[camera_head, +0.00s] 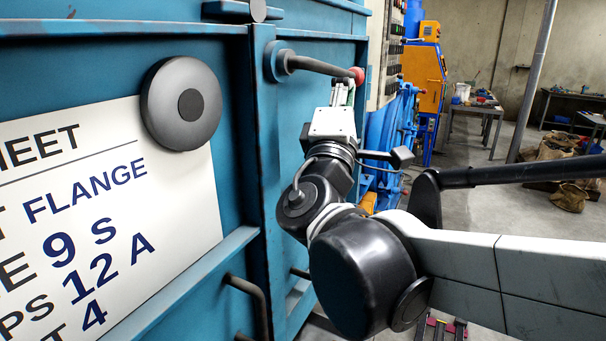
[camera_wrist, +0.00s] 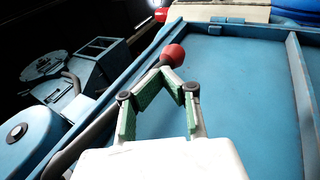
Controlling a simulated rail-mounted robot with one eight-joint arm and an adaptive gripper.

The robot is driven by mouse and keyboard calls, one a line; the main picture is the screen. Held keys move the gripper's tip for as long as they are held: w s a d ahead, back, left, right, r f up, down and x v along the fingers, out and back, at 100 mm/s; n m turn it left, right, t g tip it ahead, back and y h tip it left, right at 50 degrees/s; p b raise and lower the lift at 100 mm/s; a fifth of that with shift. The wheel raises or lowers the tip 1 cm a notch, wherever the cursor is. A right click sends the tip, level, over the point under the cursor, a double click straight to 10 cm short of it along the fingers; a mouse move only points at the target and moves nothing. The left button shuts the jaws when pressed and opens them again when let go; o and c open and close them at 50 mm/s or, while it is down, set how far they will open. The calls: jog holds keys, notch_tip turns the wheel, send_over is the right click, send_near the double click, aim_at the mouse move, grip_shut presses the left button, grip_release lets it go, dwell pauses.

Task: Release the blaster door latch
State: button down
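The latch is a dark lever (camera_head: 318,66) with a red ball knob (camera_head: 357,75) on the blue blaster door (camera_head: 289,182). Its round pivot is at the upper left. In the wrist view the lever (camera_wrist: 83,143) slants from lower left up to the red knob (camera_wrist: 172,55). My gripper (camera_head: 344,86) is just below the knob end of the lever. In the wrist view my gripper's (camera_wrist: 167,72) green-padded fingers bend inward and their tips come together just under the knob. Whether the lever lies between the tips or beside them is hidden.
A white sheet (camera_head: 75,215) with printed text and a dark round disc (camera_head: 181,104) are on the left blue panel. A grey bar handle (camera_head: 246,290) sticks out below. An orange cabinet (camera_head: 424,77) and a workbench (camera_head: 478,108) stand behind. Open floor lies to the right.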

jog(key=shift+f, duration=0.15)
jog(key=s+d+f+b, duration=0.1)
jog(key=s+f+b, duration=0.2)
jog(key=f, duration=1)
jog(key=shift+s+d+f+b, duration=0.15)
jog(key=shift+d+b, duration=0.05)
jog(key=shift+b, duration=0.65)
jog(key=s+d+f+m+g+h, duration=0.35)
jog(key=d+f+m+g, duration=0.8)
jog(key=d, duration=0.55)
jog(key=s+d+f+m+g+y, duration=0.1)
jog(key=s+f+m+g+y, duration=0.2)
jog(key=s+f, duration=0.5)
jog(key=s+a+f+m+g+y, duration=0.1)
jog(key=s+a+f+m+y, duration=0.1)
jog(key=s+a+f+y, duration=0.2)
jog(key=shift+a+f+y, duration=0.6)
jog(key=shift+a+y, duration=0.1)
jog(key=shift+y, duration=0.45)
